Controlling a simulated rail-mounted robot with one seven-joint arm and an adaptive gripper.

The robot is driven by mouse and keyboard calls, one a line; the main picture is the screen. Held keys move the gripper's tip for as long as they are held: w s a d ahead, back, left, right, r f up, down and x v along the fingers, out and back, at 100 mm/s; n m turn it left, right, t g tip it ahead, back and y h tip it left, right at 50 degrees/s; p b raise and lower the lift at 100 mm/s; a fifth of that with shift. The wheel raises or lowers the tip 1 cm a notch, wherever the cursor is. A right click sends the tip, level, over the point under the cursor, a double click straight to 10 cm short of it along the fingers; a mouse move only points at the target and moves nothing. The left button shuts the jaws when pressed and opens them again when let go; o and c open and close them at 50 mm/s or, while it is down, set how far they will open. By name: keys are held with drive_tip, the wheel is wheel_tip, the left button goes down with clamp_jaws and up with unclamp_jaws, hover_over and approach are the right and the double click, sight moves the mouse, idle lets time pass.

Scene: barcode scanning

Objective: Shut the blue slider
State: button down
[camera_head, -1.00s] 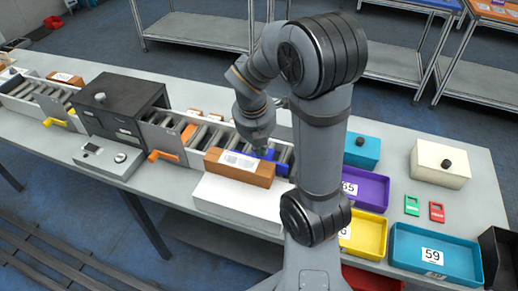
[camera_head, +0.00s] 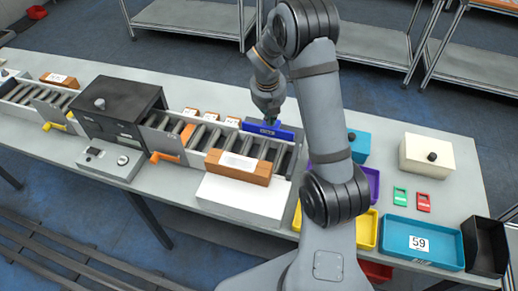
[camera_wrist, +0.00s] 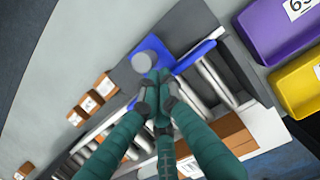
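The blue slider (camera_head: 272,131) is a long blue bar with white lettering, along the back side of the roller conveyor's right end. It also shows in the wrist view (camera_wrist: 196,57), with a grey round knob (camera_wrist: 142,62) beside it. My gripper (camera_head: 268,113) is just behind and above the slider in the head view. In the wrist view my gripper (camera_wrist: 157,77) has its fingertips close together, right by the knob and the bar. Nothing shows between them. I cannot tell whether the fingertips touch the knob or bar.
A brown box (camera_head: 238,166) with a white label stands at the conveyor's front, by a white block (camera_head: 243,196). A black scanner housing (camera_head: 115,107) is left, an orange slider (camera_head: 166,157) beside it. Coloured trays, such as a blue one (camera_head: 452,252), lie right.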

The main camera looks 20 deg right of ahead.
drive_tip(key=s+a, duration=0.1)
drive_tip(key=s+a+b, duration=0.1)
drive_tip(key=shift+s+a+f, duration=0.15)
drive_tip(key=shift+s, duration=0.15)
drive_tip(key=p+v, duration=0.1)
drive_tip(key=v, duration=0.9)
drive_tip(key=shift+s+a+r, duration=0.15)
drive_tip(key=shift+s+r, duration=0.05)
drive_tip(key=shift+s, duration=0.05)
drive_tip(key=shift+f, duration=0.1)
drive_tip(key=b+x, duration=0.1)
drive_tip(key=x, duration=0.8)
drive_tip(key=shift+f, duration=0.35)
drive_tip(key=w+d+p, duration=0.1)
drive_tip(key=w+d, duration=0.2)
drive_tip(key=shift+w+f, duration=0.1)
drive_tip(key=shift+w, duration=0.15)
drive_tip(key=shift+s+a+b, duration=0.3)
drive_tip(key=shift+a+p, duration=0.1)
drive_tip(key=shift+p, duration=0.2)
